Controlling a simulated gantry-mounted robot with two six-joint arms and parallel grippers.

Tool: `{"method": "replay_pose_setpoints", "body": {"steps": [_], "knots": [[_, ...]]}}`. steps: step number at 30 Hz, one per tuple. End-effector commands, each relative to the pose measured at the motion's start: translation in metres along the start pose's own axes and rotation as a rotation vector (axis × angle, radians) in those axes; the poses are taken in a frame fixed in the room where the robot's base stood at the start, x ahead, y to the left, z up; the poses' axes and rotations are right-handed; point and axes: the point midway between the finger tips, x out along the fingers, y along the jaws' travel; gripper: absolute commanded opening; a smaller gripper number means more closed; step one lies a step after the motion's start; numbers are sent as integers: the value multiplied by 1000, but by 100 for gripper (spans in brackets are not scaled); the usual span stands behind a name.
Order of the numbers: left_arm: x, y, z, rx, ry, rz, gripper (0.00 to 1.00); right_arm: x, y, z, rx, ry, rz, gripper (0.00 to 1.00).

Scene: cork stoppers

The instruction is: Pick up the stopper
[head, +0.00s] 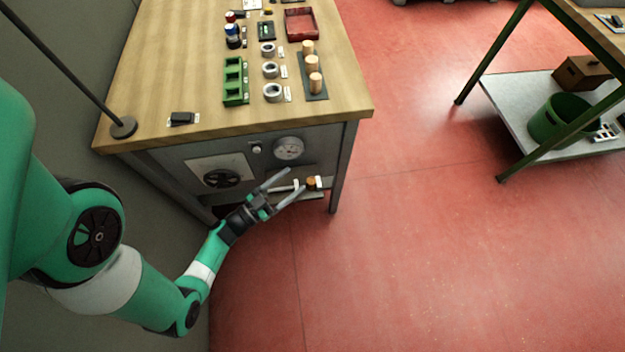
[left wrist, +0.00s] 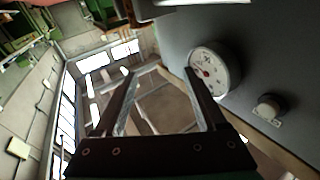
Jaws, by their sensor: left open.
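Several tan cork stoppers (head: 315,84) stand upright in a row on a dark strip at the right of the bench top. Another small orange-brown piece, perhaps a stopper (head: 311,183), is low at the bench front, just beyond my left fingertips. My left gripper (head: 297,179) is open and empty in front of the bench, below the dial. In the left wrist view its two fingers (left wrist: 158,72) are spread with nothing between them. No stopper can be made out in that view. My right gripper is not in view.
A round gauge (head: 288,148) and a black handwheel (head: 222,178) are on the bench front. The bench top (head: 195,75) also holds grey rings (head: 273,92), a green block (head: 235,81) and a red tray (head: 301,24). Open red floor (head: 430,240) lies to the right.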

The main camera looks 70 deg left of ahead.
Motion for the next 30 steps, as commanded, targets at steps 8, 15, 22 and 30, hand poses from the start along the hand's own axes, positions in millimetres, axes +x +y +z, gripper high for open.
{"method": "replay_pose_setpoints", "body": {"steps": [8, 15, 22, 30], "knots": [[-53, 25, 46, -101, -112, -69, 73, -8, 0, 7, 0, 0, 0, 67], [-39, 23, 48, -89, -105, -62, 73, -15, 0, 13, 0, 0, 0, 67], [-9, 23, 52, -96, -104, -60, 73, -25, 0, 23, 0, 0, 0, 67], [7, 21, 51, -98, -110, -66, 73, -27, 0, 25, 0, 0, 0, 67]]}}
